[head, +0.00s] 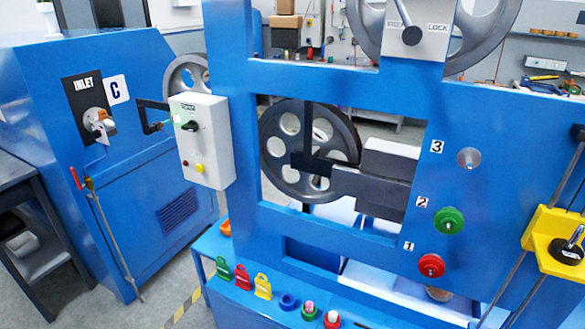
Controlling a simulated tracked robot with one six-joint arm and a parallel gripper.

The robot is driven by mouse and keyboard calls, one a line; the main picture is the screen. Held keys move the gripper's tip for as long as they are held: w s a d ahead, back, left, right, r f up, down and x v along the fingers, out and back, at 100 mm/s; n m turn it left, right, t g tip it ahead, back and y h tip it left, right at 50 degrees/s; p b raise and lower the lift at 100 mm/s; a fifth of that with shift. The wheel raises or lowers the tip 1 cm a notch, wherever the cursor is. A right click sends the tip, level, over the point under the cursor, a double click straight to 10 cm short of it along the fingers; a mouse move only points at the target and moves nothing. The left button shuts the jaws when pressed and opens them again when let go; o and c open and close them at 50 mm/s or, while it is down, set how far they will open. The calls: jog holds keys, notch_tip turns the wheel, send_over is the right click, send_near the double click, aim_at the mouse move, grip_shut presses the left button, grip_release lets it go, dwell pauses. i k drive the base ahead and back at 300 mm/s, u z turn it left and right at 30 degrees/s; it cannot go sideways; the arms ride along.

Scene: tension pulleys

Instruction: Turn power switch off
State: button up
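The white control box (203,145) is fixed to the left side of the blue frame. On its upper front, under a small dark label too small to read surely, is a black switch knob (190,126). A pale lit lamp (178,118) shows just left of the knob. Lower on the box are a dark red button or lamp (185,164) and a yellow one (199,168). My gripper is not in this view, so its place relative to the switch cannot be told.
A blue cabinet (150,225) with an INLET handle (98,122) stands left. The blue frame (330,82) holds spoked pulleys (312,150) and green (449,221) and red (431,265) knobs. Colored lockout tags (242,277) line the lower ledge. Floor shows between cabinet and frame.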

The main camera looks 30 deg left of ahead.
aim_at(192, 126)
jog(key=u, duration=1.75)
